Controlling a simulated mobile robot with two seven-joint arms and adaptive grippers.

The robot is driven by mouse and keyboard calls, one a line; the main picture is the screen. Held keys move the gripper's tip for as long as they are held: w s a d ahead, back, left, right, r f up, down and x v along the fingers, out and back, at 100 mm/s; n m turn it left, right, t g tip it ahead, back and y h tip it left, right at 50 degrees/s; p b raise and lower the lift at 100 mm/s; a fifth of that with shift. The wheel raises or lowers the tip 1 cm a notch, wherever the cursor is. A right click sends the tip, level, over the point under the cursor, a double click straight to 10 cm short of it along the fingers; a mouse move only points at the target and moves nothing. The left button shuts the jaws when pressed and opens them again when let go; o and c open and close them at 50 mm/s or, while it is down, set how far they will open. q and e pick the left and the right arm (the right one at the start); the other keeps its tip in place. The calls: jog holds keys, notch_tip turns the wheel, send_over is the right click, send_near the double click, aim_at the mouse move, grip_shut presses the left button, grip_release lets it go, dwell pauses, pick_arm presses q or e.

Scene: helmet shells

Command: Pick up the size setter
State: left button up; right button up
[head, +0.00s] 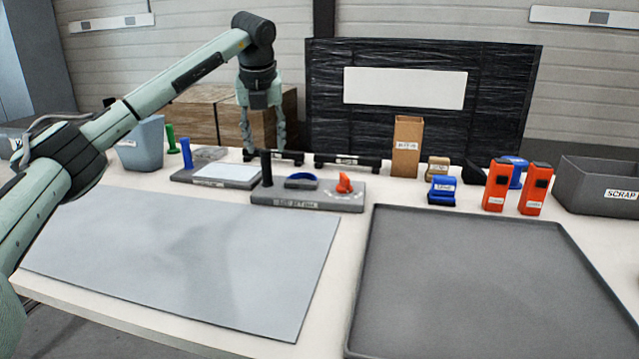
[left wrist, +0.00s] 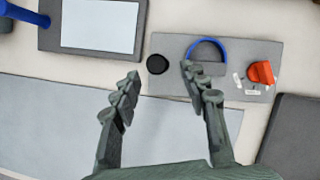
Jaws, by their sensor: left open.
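A grey fixture block (head: 330,203) stands behind the light grey mat. It carries an upright black post (head: 266,168), a blue curved band (head: 301,182) and an orange knob-like piece (head: 344,183). Its front label is too small to read, and I cannot tell for sure which part is the size setter. My left gripper (head: 263,150) points down, empty and open, above the back of the table. In the left wrist view its fingers (left wrist: 160,80) are spread. The black post's round top (left wrist: 157,64) shows between and beyond the fingertips; the right fingertip overlaps the blue band (left wrist: 208,41).
A second grey plate (head: 186,177) with a white pad is left of the block. Black bars (head: 347,163), a brown box (head: 407,147) and orange devices (head: 497,185) stand behind or right. A grey tray (head: 490,280) and the mat (head: 180,260) are empty.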

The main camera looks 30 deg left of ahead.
aim_at(266, 165)
pick_arm(q)
jog(key=x, duration=0.7)
jog(key=shift+s+a+f, duration=0.1)
jog(key=shift+f, duration=0.1)
grip_shut()
jog(key=shift+r, duration=0.1)
